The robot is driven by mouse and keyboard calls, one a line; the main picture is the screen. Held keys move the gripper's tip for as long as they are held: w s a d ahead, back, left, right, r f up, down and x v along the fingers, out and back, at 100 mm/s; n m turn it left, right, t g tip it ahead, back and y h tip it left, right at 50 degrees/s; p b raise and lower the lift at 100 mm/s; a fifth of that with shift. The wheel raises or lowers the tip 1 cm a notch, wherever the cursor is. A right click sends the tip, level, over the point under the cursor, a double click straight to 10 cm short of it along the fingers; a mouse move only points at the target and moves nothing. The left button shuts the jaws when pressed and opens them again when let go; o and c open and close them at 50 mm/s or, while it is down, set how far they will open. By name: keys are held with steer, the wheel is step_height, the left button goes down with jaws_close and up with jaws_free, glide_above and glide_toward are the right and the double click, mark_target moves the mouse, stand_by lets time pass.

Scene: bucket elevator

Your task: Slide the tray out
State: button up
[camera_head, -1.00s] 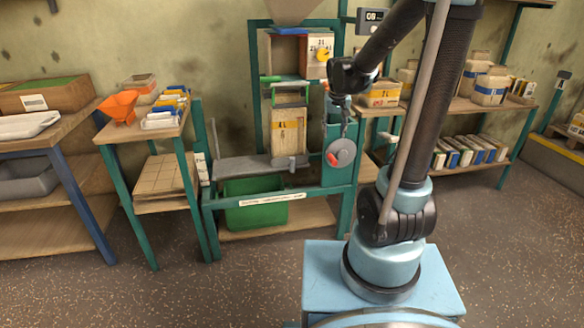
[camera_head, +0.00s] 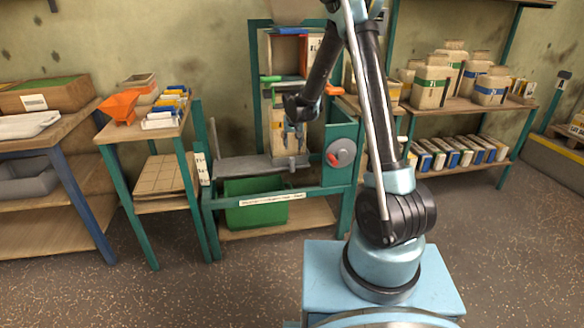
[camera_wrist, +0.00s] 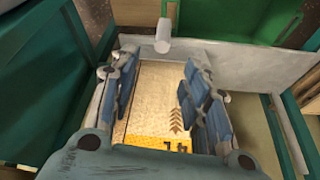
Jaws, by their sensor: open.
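A bucket elevator with a green frame (camera_head: 337,196) stands at the centre of the head view. A flat grey metal piece (camera_head: 240,165), perhaps the tray, runs along its left front. In the wrist view a grey metal strip (camera_wrist: 270,66) with a pale round peg (camera_wrist: 162,38) lies beyond my fingers. My gripper (camera_wrist: 162,72) is open.
A green bin (camera_head: 256,204) sits under the grey piece; it also shows in the wrist view (camera_wrist: 240,15). A grey disc with a red handle (camera_head: 341,153) is on the right. A small table with an orange funnel (camera_head: 118,108) stands left. Shelves with jars (camera_head: 432,82) stand right.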

mark_target(292, 164)
steer(key=x, duration=1.8)
steer(key=shift+w+a+r, duration=0.1)
steer(key=shift+a, duration=0.05)
steer(key=shift+c, duration=0.6)
jaws_close()
